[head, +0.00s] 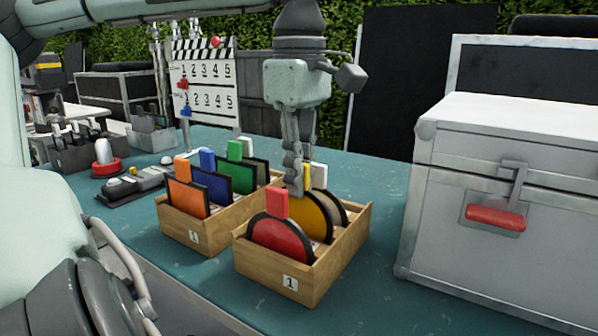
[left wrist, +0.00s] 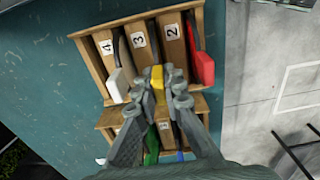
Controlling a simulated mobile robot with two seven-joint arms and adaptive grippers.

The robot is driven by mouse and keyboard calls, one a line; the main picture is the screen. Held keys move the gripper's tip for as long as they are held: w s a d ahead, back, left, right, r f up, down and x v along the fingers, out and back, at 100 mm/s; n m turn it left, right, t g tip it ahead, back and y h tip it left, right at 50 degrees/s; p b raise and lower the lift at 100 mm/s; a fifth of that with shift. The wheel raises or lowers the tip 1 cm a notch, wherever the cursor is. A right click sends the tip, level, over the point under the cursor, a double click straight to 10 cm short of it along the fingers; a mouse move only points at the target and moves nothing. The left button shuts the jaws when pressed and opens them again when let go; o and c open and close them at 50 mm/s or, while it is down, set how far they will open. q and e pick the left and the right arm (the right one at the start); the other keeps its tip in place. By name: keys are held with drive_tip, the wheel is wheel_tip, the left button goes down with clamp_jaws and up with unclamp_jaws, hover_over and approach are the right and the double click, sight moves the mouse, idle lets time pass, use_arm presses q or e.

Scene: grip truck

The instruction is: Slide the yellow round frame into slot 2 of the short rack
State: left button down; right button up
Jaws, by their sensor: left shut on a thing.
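The yellow round frame (head: 308,215) stands upright in the nearer wooden rack (head: 262,268), behind the red round frame (head: 280,240). My left gripper (head: 297,188) points straight down and is shut on the frame's yellow tab (left wrist: 157,74). In the left wrist view the rack (left wrist: 88,62) has labels 2, 3 and 4. The yellow frame is between labels 2 and 3, with the red frame's tab (left wrist: 202,68) beside label 2. The yellow frame's lower edge is hidden, so I cannot tell whether it touches the bottom. My right gripper is not in view.
A pale-tabbed round frame (head: 335,208) stands behind the yellow one. A second wooden rack (head: 185,230) with orange, blue, green and white tabs stands close on the left. A large metal case (head: 440,220) stands to the right. Table (head: 375,270) between rack and case is clear.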

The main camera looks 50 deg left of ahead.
use_arm(q)
drive_tip(key=shift+f+b, duration=0.4)
drive_tip(key=shift+f, duration=0.45)
drive_tip(key=c, duration=1.6)
unclamp_jaws()
drive_tip(key=shift+o, duration=0.2)
wheel_tip(320, 180, up, 12)
drive_tip(key=shift+r, duration=0.1)
